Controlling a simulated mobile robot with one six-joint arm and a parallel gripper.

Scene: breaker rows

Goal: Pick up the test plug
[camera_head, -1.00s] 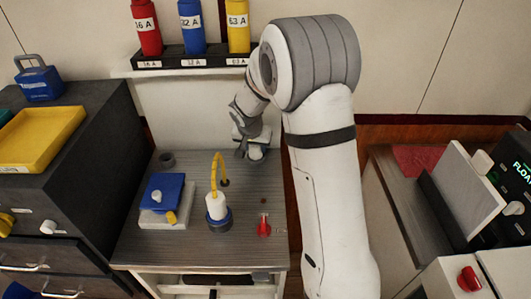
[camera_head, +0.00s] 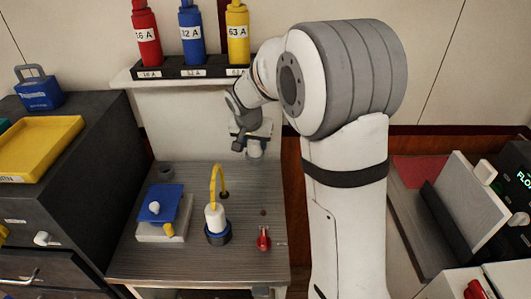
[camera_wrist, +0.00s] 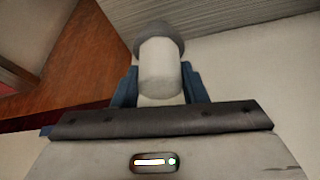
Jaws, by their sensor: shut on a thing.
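My gripper (camera_head: 254,138) is shut on a pale cylinder with a grey collar, which I take to be the test plug (camera_wrist: 160,72). In the wrist view the blue fingers stand on both sides of it. In the head view the plug (camera_head: 255,151) hangs below my gripper, above the far right part of the bench (camera_head: 190,262), and shows only small. No marking on it can be read.
A white cylinder with a yellow loop (camera_head: 216,218) stands on the bench beside a grey block with a blue cover (camera_head: 161,203) and a red handle (camera_head: 263,240). Red, blue and yellow breakers fill a wall shelf (camera_head: 190,70). A drawer cabinet (camera_head: 75,235) stands left.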

